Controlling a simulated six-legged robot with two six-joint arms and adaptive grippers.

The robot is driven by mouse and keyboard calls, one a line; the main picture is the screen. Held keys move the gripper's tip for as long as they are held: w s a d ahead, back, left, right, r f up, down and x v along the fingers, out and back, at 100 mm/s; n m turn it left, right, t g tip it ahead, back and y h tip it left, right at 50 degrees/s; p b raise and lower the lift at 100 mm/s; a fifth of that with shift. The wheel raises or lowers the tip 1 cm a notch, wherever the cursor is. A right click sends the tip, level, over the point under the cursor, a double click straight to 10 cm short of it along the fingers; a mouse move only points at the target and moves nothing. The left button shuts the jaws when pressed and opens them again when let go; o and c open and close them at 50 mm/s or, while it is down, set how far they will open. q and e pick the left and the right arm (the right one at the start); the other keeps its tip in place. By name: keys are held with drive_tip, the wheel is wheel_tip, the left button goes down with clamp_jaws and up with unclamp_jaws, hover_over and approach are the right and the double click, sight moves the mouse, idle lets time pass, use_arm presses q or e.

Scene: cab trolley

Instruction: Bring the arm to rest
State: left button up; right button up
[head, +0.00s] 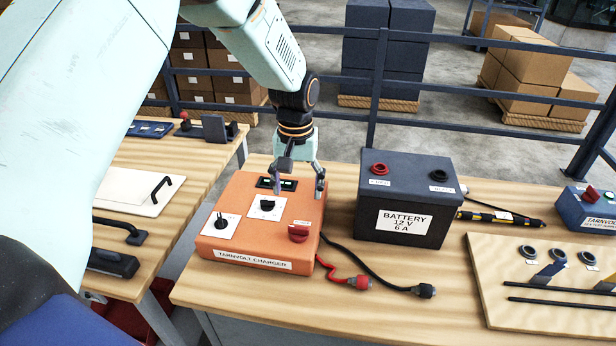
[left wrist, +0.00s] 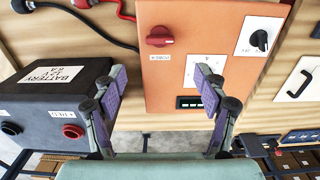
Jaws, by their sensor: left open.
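My left arm comes in from the left in the head view. My left gripper (head: 300,188) points down above the orange charger (head: 254,262), over its back right part. In the left wrist view the two fingers of the gripper (left wrist: 160,78) are spread, with nothing between them. The charger (left wrist: 182,100) lies beyond them, with a red knob (left wrist: 159,37), black knobs and a small lit display. I cannot tell how close the fingertips are to its top. My right gripper is not in view.
A dark battery (head: 404,212) stands right of the charger. Red and black cables (head: 355,281) lie on the table in front. A board with rods (head: 547,302) is at the right. A second table (head: 128,253) stands at the left, and a railing (head: 373,92) runs behind.

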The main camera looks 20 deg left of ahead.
use_arm(q)
drive_tip(key=shift+m, duration=0.7)
drive_tip(key=s+d+f, duration=0.1)
drive_tip(key=s+f, duration=0.4)
drive_tip(key=f, duration=0.1)
drive_tip(key=s+d+f, duration=0.1)
drive_tip(key=s+f, duration=0.4)
drive_tip(key=s, duration=0.1)
drive_tip(key=s+d+f, duration=0.1)
drive_tip(key=s+f, duration=0.5)
drive_tip(key=shift+s+f, duration=0.25)
drive_tip(key=shift+f, duration=0.1)
drive_tip(key=s+f+m, duration=0.1)
drive_tip(key=s+f, duration=0.1)
drive_tip(key=s, duration=1.7)
wheel_tip(320, 180, down, 21)
drive_tip(key=b, duration=2.1)
drive_tip(key=shift+w+d+f+b, duration=0.15)
drive_tip(key=shift+w+d+b, duration=0.1)
drive_tip(key=shift+d+b, duration=0.05)
